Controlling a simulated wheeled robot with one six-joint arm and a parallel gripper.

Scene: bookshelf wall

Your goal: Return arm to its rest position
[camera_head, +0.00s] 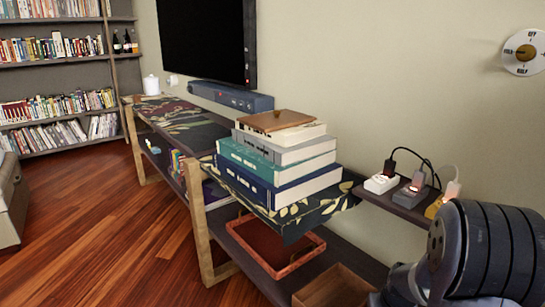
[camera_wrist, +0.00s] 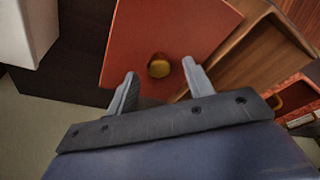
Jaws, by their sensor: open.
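My gripper (camera_wrist: 158,90) shows in the wrist view with its two fingers apart and nothing between them. In the head view a dark ribbed part of my arm (camera_head: 490,245) fills the lower right corner. The gripper itself is not visible in that view.
A stack of books (camera_head: 280,160) stands on the cloth-covered console (camera_head: 335,208). Power adapters (camera_head: 411,190) with cables sit on a small dark shelf beside my arm. A red tray (camera_head: 272,262) and a wooden box (camera_head: 335,287) are below. The wooden floor (camera_head: 85,240) at left is clear.

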